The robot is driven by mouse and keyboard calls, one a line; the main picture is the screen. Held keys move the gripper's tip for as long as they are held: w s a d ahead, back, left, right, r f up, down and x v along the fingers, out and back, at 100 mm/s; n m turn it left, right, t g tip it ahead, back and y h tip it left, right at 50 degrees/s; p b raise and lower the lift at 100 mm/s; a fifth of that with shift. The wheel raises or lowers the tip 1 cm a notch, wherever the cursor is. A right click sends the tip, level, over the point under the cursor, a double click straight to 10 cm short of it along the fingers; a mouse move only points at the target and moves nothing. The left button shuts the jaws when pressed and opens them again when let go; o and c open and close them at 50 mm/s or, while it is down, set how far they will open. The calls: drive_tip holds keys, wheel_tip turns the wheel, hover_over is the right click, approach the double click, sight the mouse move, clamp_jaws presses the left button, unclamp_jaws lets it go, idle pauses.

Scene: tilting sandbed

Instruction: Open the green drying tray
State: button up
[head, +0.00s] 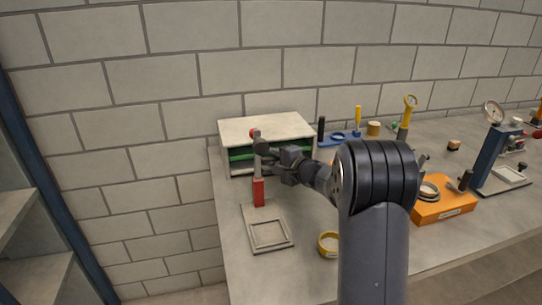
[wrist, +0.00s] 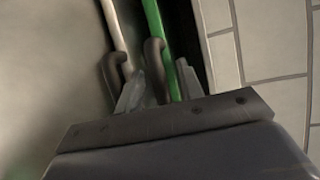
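A low cabinet (head: 265,128) with a pale top stands against the wall. The green drying tray (head: 241,155) shows as a green strip across its front, partly hidden by my arm. In the wrist view the green strip (wrist: 157,25) runs lengthwise, with a dark hooked handle (wrist: 155,58) on it. My gripper (wrist: 160,82) is at the handle, its two fingers apart on either side of it. A gap shows on the right finger's side; contact on the left is unclear. In the head view my gripper (head: 272,157) is at the cabinet front. The tray looks shut.
A pale tray (wrist: 115,28) with its own dark hook (wrist: 112,72) lies beside the green one. A red-handled stand (head: 258,192) with a flat base (head: 268,220) is close in front of the cabinet. A yellow ring (head: 328,245) and an orange box (head: 443,207) lie on the bench.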

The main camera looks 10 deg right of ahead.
drive_tip(key=shift+x, duration=0.95)
drive_tip(key=shift+s, duration=0.1)
drive_tip(key=c, duration=0.7)
drive_tip(key=shift+f, duration=0.1)
clamp_jaws()
drive_tip(key=shift+f, duration=0.1)
